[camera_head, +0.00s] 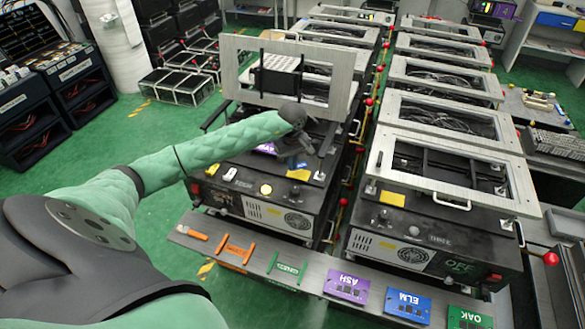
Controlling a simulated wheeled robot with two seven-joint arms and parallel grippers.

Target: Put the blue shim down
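My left arm reaches in from the left, and its dark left gripper (304,146) is over the front part of the left fixture (255,200). The fingers are small and dark against the dark fixture, so I cannot tell whether they are open or shut. I cannot make out a blue shim at the gripper. A blue plate marked ELM (408,304) lies on the grey front ledge (312,276), between a purple plate marked ASH (346,287) and a green plate marked OAK (469,318). My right gripper is not in view.
The left fixture's frame lid (233,72) stands raised behind the gripper. The right fixture (425,240) has a frame lid (452,168) over its top. Orange pieces (235,249) and a green piece (287,268) lie on the ledge. Red-knobbed levers (343,202) stand between the fixtures.

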